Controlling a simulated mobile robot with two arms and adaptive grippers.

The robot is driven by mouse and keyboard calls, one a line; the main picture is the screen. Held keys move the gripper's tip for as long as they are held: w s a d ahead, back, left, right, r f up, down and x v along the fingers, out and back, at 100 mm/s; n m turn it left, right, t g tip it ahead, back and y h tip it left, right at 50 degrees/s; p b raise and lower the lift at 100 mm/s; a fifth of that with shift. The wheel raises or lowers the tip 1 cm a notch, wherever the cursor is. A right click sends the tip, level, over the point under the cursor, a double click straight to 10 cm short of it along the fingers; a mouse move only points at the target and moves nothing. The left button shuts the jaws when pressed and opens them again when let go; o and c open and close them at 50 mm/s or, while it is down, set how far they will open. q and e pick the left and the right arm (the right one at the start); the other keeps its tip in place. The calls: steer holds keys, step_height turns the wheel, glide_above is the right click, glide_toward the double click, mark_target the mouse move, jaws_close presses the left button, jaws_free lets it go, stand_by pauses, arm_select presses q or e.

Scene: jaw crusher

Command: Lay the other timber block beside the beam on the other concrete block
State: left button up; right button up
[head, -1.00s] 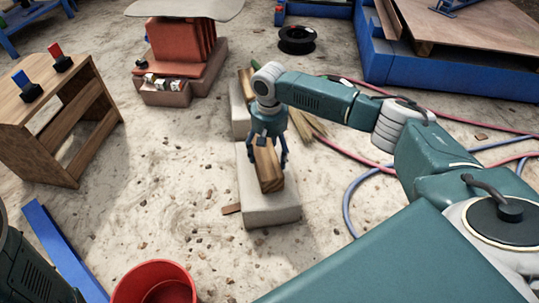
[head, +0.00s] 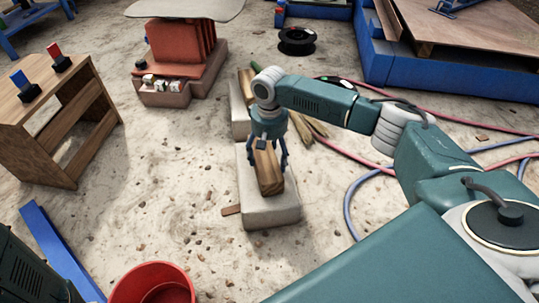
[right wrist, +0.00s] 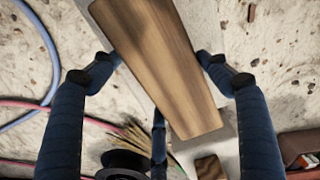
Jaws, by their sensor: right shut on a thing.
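A timber block (head: 268,174) lies lengthwise over the near concrete block (head: 284,211) in the head view. My right gripper (head: 268,160) is over it from above, with fingers on both sides. In the right wrist view, my right gripper (right wrist: 158,68) is shut on the timber block (right wrist: 160,50), which runs diagonally between the fingers. Whether the block rests fully on the concrete is hard to tell. Another timber block (head: 246,83) lies on the far concrete block (head: 238,115), partly hidden by my right arm. I cannot make out the beam clearly. My left gripper is not in view.
A red bucket (head: 152,285) and a blue bar (head: 52,244) are at the lower left. A wooden shelf (head: 70,120) stands left. Hoses (head: 352,195) lie to the right, and a black spool (head: 297,40) stands behind. Sandy ground left of the concrete is mostly clear.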

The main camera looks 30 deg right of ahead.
mark_target(269, 156)
steer(key=shift+f, duration=0.2)
steer(key=o, duration=1.9)
steer(key=shift+o, duration=0.2)
steer(key=shift+f, duration=0.1)
step_height(269, 156, up, 12)
